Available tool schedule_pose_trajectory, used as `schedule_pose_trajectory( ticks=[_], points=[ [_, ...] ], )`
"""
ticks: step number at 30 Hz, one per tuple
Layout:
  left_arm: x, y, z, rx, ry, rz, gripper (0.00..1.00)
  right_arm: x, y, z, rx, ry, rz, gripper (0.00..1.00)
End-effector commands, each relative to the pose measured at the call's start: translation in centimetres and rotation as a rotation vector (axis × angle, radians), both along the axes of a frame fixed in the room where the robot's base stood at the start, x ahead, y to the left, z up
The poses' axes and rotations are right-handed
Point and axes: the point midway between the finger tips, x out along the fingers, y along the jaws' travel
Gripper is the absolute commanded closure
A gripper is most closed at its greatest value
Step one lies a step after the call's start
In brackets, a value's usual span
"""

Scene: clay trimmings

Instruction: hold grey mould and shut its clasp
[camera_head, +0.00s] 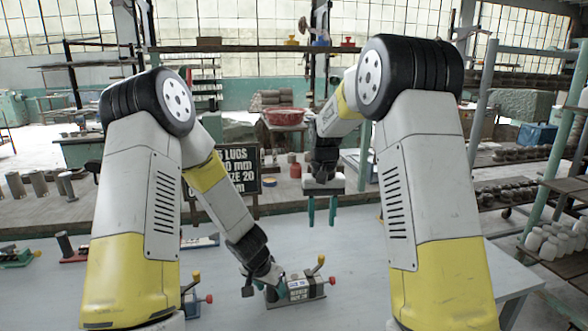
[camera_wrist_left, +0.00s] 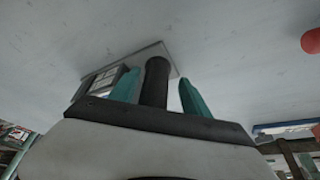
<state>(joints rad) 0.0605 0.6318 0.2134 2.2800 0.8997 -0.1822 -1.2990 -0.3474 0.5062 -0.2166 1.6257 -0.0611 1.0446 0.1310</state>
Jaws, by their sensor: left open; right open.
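The grey mould (camera_head: 304,290) lies on the table at the front middle in the head view. It has a label, a lever with a yellow knob (camera_head: 321,260) and a red knob (camera_head: 332,281). My left gripper (camera_head: 279,288) is at its left end. In the left wrist view the fingers (camera_wrist_left: 160,92) are open, one on each side of a dark upright post (camera_wrist_left: 157,75); I cannot tell whether they touch it. My right gripper (camera_head: 321,211) hangs above and behind the mould, open and empty, fingers pointing down. The mould's left end is partly hidden by my left gripper.
Another mould (camera_head: 190,299) is partly hidden by my left arm. A black sign (camera_head: 241,172) stands behind. The table right of the grey mould is clear.

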Motion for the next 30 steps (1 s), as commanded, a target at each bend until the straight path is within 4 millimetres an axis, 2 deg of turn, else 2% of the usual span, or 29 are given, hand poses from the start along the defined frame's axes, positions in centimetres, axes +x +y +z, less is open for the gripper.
schedule_pose_trajectory(
  ticks=[13,30],
  points=[
    [-2.0,0.8,5.8,0.000,-0.007,-0.002,0.45,0.0,0.0,0.0,0.000,0.000,0.000,0.59],
    [-3.7,1.7,10.3,0.001,-0.005,-0.001,0.45,0.0,0.0,0.0,0.000,0.000,0.000,0.59]
  ],
)
